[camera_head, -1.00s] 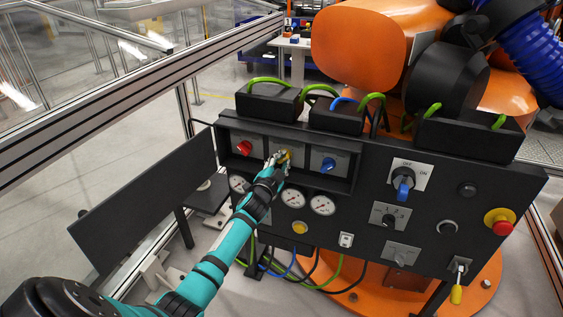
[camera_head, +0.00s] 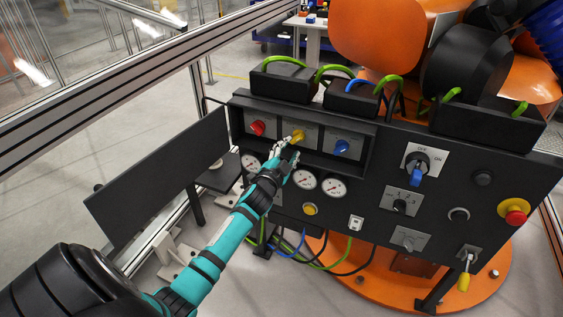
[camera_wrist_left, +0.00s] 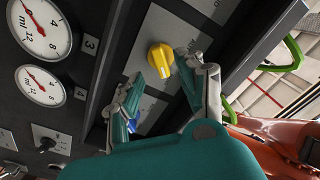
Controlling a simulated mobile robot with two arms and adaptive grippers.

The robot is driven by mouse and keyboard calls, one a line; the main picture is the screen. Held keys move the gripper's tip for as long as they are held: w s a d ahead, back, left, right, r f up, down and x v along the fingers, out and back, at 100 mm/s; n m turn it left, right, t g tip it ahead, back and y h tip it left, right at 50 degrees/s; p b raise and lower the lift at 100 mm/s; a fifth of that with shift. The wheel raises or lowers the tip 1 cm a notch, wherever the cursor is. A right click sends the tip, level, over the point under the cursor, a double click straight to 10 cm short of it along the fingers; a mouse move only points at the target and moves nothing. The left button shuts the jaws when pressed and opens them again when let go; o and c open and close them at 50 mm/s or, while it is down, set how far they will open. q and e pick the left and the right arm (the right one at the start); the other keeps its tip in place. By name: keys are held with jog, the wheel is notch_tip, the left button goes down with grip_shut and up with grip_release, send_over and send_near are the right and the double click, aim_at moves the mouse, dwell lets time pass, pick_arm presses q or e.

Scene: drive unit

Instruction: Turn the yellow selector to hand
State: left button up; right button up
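The yellow selector (camera_head: 298,136) sits on a grey plate (camera_head: 313,138) in the panel's recessed upper row, between a red selector (camera_head: 257,128) and a blue selector (camera_head: 342,146). In the left wrist view the yellow selector (camera_wrist_left: 160,60) stands ahead of the fingers, its bar pointing down the picture. My left gripper (camera_head: 288,149) is just in front of and below it in the head view. Its fingers (camera_wrist_left: 160,88) are spread apart with nothing between them. They appear clear of the knob. My right gripper is not in view.
Pressure gauges (camera_head: 304,180) and a yellow button (camera_head: 310,209) lie below the recess. To the right are a blue-handled switch (camera_head: 416,176), a red emergency stop (camera_head: 515,211) and a key with yellow tag (camera_head: 464,280). A black side plate (camera_head: 160,175) stands left.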

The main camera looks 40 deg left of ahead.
pick_arm(q)
jog(key=v, duration=0.7)
jog(key=shift+s, duration=0.1)
jog(key=s+d+f+n+g+h, duration=0.1)
jog(key=s+d+f+g, duration=0.2)
jog(key=f, duration=0.8)
jog(key=s+d+f+g+p, duration=0.1)
jog(key=s+d+f+g, duration=0.1)
jog(key=s+f, duration=0.65)
jog(key=s+d+f+n+g+h, duration=0.1)
jog(key=d+f+g, duration=0.15)
jog(key=f, duration=1.05)
jog(key=s+d+f+g, duration=0.3)
jog(key=s+f, duration=0.3)
jog(key=s, duration=0.6)
jog(key=s+d+f+n+g+h, duration=0.1)
jog(key=s+d+f+g, duration=0.2)
jog(key=s+f, duration=0.4)
jog(key=s+d+f+n+g+h+p, duration=0.1)
jog(key=s+d+f+g, duration=0.2)
jog(key=s, duration=1.5)
notch_tip(320, 180, down, 4)
jog(key=shift+r, duration=0.1)
